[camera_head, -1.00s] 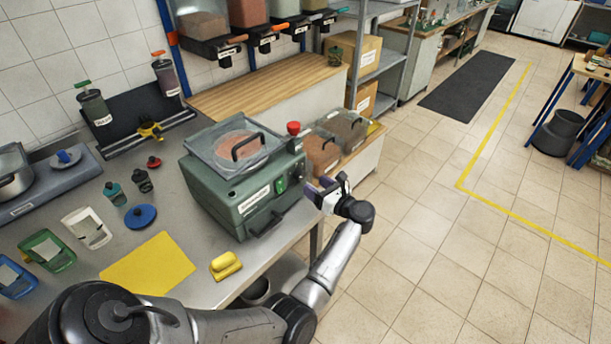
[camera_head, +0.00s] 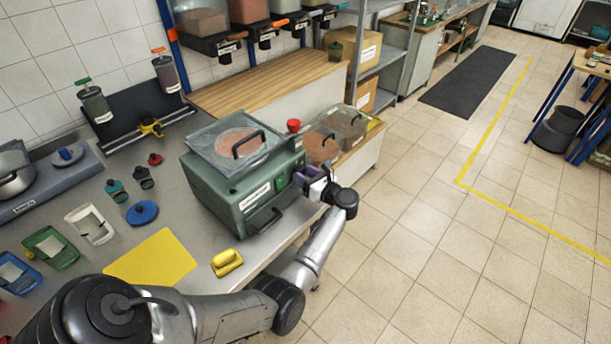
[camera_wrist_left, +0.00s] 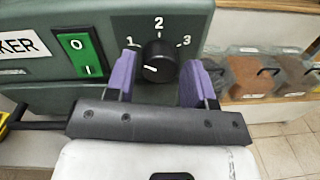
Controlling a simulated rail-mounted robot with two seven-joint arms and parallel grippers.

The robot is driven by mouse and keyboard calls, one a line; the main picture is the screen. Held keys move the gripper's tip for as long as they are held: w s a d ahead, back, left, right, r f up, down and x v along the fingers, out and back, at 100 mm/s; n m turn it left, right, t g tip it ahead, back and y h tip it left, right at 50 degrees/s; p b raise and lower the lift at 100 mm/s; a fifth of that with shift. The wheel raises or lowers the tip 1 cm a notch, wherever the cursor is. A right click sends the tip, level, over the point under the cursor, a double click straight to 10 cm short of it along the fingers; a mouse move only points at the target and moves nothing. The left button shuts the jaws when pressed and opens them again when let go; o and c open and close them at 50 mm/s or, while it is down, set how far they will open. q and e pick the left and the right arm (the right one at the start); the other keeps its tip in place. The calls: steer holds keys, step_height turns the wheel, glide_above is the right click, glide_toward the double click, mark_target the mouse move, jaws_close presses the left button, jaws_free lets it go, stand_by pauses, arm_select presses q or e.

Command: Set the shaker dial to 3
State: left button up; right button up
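The green shaker (camera_head: 225,205) stands on the steel bench, with a clear-lidded tray on top. Its black dial (camera_wrist_left: 158,64) shows in the left wrist view below the printed numbers 1, 2 and 3. The white mark on the dial points left and slightly down, nearest to the 1. My left gripper (camera_head: 309,181) is at the front right of the shaker. In the left wrist view, its purple fingers (camera_wrist_left: 158,84) are open, one on each side of the dial, with gaps between them and the knob. My right gripper is not in view.
A green switch (camera_wrist_left: 80,55) marked 0 and 1 sits left of the dial. A red button (camera_head: 293,125) rises behind the shaker. Clear bins (camera_head: 320,147) stand to its right. A yellow mat (camera_head: 150,258) and yellow block (camera_head: 226,262) lie in front.

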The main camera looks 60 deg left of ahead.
arm_select(q)
steer(key=c, duration=0.6)
